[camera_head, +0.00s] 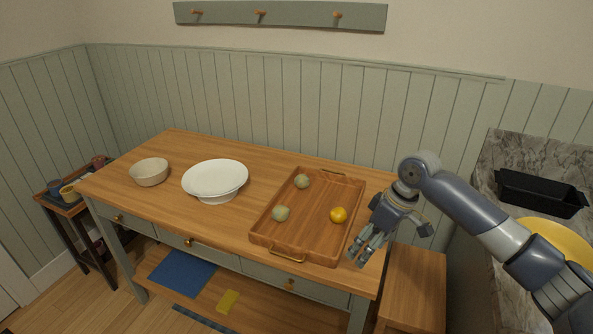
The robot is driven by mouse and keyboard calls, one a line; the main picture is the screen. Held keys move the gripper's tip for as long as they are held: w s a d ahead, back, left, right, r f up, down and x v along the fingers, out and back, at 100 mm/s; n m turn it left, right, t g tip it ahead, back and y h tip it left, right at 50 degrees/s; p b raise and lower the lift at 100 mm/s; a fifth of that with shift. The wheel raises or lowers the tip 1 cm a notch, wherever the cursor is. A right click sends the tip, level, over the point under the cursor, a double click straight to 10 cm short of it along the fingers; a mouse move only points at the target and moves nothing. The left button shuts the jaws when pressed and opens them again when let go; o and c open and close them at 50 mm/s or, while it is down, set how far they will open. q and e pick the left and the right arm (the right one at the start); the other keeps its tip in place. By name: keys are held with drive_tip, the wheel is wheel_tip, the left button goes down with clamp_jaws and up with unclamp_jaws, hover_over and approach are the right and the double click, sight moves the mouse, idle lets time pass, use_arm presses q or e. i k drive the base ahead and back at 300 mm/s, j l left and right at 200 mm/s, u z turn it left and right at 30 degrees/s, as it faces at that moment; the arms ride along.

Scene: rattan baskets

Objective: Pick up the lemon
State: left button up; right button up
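The lemon (338,214) is a small yellow fruit lying in the right part of a wooden tray (317,243) on the table. My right gripper (361,252) hangs at the tray's right front edge, to the right of and nearer than the lemon, and points down. It is apart from the lemon. Its fingers appear spread with nothing between them. My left gripper does not show in this view.
Two greenish round fruits (281,213) also lie in the tray. A white pedestal bowl (215,180) and a beige bowl (149,172) stand left on the wooden table (165,210). A stool (414,282) stands at right, beside a marble counter with a black pan (541,193).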

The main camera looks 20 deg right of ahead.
sight(301, 180)
drive_tip(key=i, duration=1.45)
